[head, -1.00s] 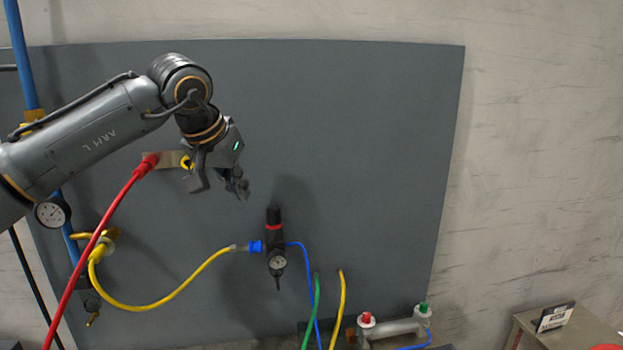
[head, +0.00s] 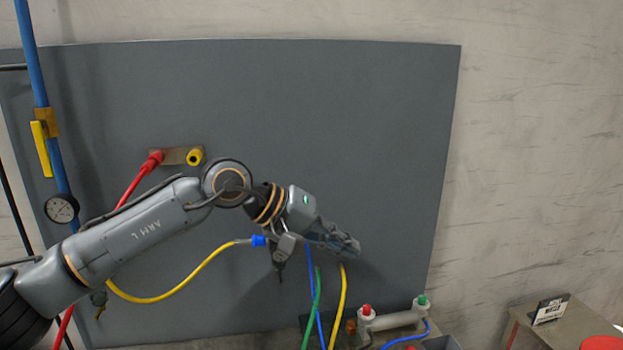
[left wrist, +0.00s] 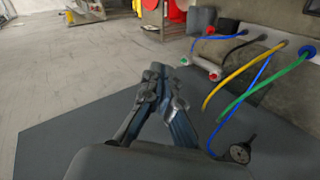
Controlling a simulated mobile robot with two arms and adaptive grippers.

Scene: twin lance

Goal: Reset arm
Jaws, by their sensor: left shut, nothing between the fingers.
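My left gripper (head: 350,246) is in front of the lower middle of the dark grey panel (head: 330,110), its fingers pointing to the lower right. Its fingers show together and empty in the left wrist view (left wrist: 168,80). It covers most of the black regulator, whose gauge (left wrist: 240,152) shows in the left wrist view. A yellow hose (head: 190,281) runs to a blue fitting (head: 258,241) beside my wrist. My left arm crosses in front of the red hose (head: 137,185), which is plugged into a bracket with a yellow port (head: 195,157). My right gripper is not in view.
Green (head: 314,315) and yellow (head: 342,305) hoses rise just below the gripper. A grey fitting with red and green caps (head: 393,319) stands lower right. A blue pipe (head: 30,60) with a yellow valve handle (head: 41,149) and gauge (head: 61,208) is at left. The upper panel is clear.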

